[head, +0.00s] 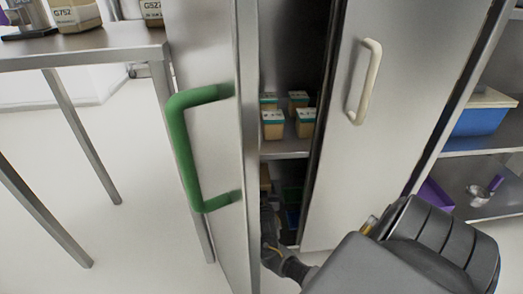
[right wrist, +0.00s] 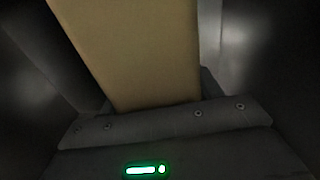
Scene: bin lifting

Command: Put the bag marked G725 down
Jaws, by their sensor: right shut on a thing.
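A tan, flat-sided thing (right wrist: 135,50), which looks like the bag, rises from my right gripper in the right wrist view. No marking can be read on it, so I cannot confirm G725. My right gripper (head: 267,215) reaches into the narrow opening of the metal cabinet, low down and mostly hidden behind the left door edge. It is shut on the tan thing. A small brown patch (head: 265,177) just above it in the head view may be part of the same bag. My left gripper is out of view.
The cabinet's left door (head: 215,130) has a green handle (head: 183,150); its right door (head: 335,190) has a white handle (head: 364,85). Several tan packs stand on the inner shelf (head: 285,148). A metal table (head: 90,55) at left holds G752. A blue bin (head: 485,115) sits right.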

